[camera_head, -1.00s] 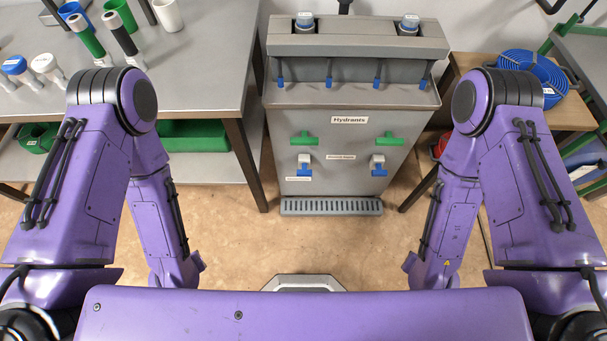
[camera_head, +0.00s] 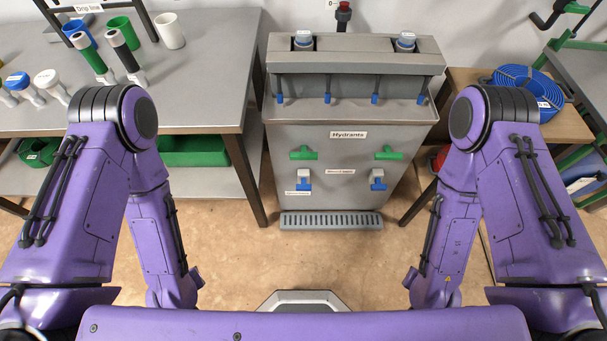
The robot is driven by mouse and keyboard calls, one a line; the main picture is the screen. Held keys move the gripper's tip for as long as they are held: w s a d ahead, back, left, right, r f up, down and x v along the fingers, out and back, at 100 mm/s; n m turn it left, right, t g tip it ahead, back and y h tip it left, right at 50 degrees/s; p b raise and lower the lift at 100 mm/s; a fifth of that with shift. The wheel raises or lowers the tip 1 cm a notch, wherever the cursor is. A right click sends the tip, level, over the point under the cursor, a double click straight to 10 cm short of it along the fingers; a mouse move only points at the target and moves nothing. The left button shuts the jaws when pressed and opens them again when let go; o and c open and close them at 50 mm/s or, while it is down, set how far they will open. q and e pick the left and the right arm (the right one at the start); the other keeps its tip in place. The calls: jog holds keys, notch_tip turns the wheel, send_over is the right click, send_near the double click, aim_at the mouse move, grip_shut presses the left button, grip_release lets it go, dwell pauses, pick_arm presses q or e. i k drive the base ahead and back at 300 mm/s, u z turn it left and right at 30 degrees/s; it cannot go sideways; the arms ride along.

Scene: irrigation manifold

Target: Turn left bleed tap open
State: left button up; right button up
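The grey manifold cabinet (camera_head: 340,125) stands straight ahead, with a "Hydrants" label on its front. Low on its front is a left tap (camera_head: 304,180) with a white body and a blue handle. A matching right tap (camera_head: 377,180) sits level with it. I take the left one for the left bleed tap; the small labels nearby are too small to read. Above these taps are a left green T-handle (camera_head: 303,153) and a right green T-handle (camera_head: 389,153), both lying crosswise. Both my arms hang folded at the sides, apart from the cabinet. Neither gripper shows.
A grey drip tray (camera_head: 331,220) lies at the cabinet's foot. A metal bench (camera_head: 205,95) with cups and tubes stands left. A wooden table (camera_head: 565,125) with a blue hose coil (camera_head: 528,88) stands right. The floor (camera_head: 235,250) before the cabinet is clear.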

aim_at(304, 187)
jog(key=u, duration=1.75)
jog(key=k, duration=0.85)
jog(key=z, duration=1.6)
jog(key=i, duration=0.5)
jog(key=z, duration=0.1)
